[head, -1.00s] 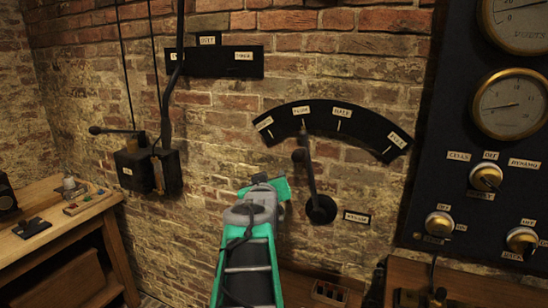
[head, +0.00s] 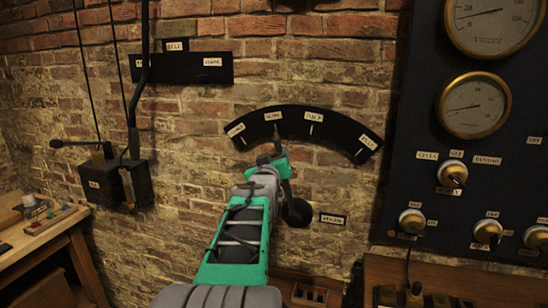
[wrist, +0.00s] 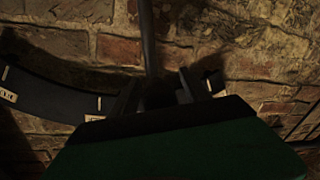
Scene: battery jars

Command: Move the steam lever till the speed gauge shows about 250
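The steam lever (head: 297,212) is on the brick wall, its round pivot below a black arc plate (head: 340,124) with several white labels. Its upper end points near the second label from the left, which seems to read SLOW. My gripper (head: 277,157) is at the lever's upper part and hides much of it. In the wrist view the lever rod (wrist: 148,40) runs between the two fingers (wrist: 158,95). It is too dark there to tell whether they press on it. No gauge has a readable speed label.
A dark panel at the right carries a volts gauge (head: 492,20), a second round gauge (head: 473,105) and several knobs. A black switch box (head: 118,183) with a handle is on the wall at left. A wooden bench (head: 50,240) stands at lower left.

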